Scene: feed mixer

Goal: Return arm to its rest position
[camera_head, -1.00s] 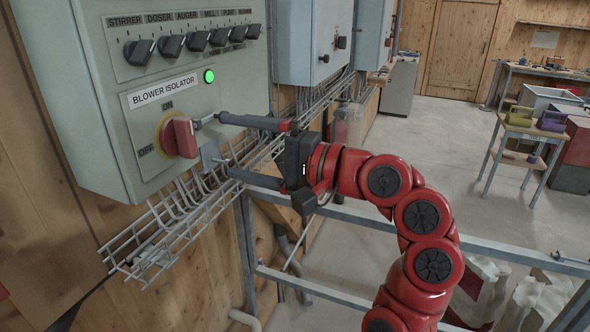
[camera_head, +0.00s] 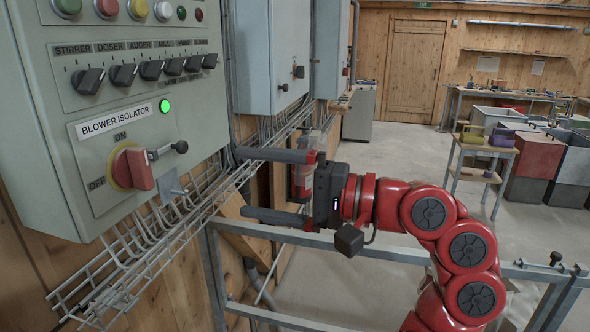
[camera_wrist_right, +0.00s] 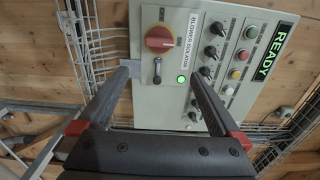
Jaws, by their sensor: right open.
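The grey control cabinet (camera_head: 50,150) fills the left side of the head view. Its blower isolator (camera_head: 137,168) is a red knob on a yellow disc, marked ON above and OFF at lower left. A small metal pin with a black end (camera_head: 180,147) sticks out beside it. In the right wrist view the knob (camera_wrist_right: 159,39) is ahead, with the pin (camera_wrist_right: 157,70) between the fingers in the picture. My right gripper (camera_head: 241,183) is open and empty, to the right of the isolator and apart from it. My left gripper is not in view.
A lit green lamp (camera_head: 164,106) is above the isolator. Wire cable trays (camera_head: 150,240) run below the cabinet. A metal railing (camera_head: 390,254) lies beneath my right arm. A small table (camera_head: 484,150) and bins stand farther right on open floor.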

